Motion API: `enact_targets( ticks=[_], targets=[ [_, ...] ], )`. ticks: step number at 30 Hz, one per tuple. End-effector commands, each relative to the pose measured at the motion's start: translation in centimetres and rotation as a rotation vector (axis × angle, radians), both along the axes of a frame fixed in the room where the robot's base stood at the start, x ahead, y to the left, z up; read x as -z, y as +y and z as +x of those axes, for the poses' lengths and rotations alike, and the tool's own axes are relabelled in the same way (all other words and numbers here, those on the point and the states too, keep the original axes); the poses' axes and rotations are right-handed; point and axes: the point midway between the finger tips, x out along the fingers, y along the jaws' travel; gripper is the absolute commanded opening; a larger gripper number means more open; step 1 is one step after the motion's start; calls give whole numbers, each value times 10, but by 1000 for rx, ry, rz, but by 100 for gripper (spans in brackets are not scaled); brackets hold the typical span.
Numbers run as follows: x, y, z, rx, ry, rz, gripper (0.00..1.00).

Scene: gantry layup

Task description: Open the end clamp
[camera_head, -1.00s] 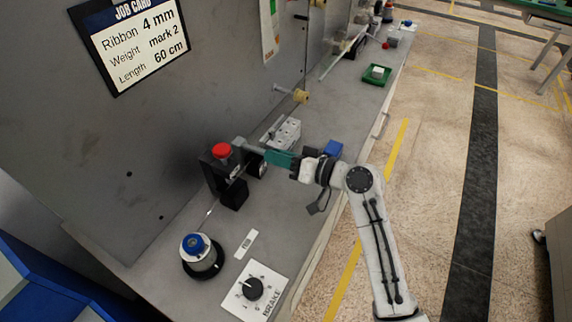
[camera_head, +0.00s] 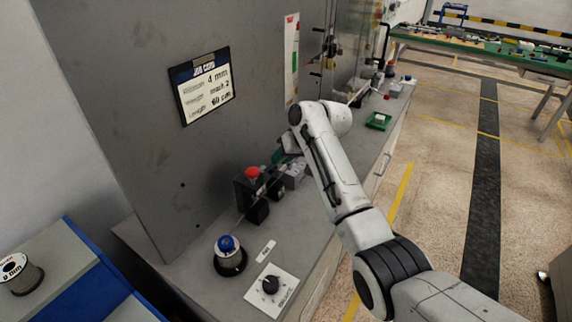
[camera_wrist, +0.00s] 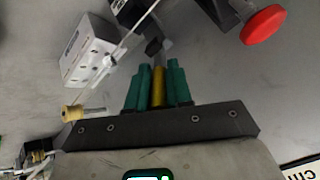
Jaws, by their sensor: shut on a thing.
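My gripper (camera_head: 283,156) is low over the bench, right of and behind the black unit with the red knob (camera_head: 252,173), and partly hidden by my arm. In the wrist view, its green fingers (camera_wrist: 157,88) are closed around a yellow handle-like piece (camera_wrist: 158,88). A grey bar with a dark end (camera_wrist: 153,46) lies just beyond the fingertips; I cannot tell whether it joins the yellow piece. The red knob (camera_wrist: 263,25) is at the upper right there. I cannot tell for certain which part is the end clamp.
A white block with holes (camera_wrist: 90,50) has a thin pale strip passing beside it. A yellow roller (camera_wrist: 73,112) is at the left. The grey panel (camera_head: 130,110) stands behind.

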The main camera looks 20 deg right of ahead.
Motion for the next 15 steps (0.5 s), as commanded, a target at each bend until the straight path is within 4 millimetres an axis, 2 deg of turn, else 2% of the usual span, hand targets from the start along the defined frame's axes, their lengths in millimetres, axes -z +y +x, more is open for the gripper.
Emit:
enact_targets(
  ticks=[15],
  targets=[
    [-6,5,7,0,59,-46,0]
  ],
)
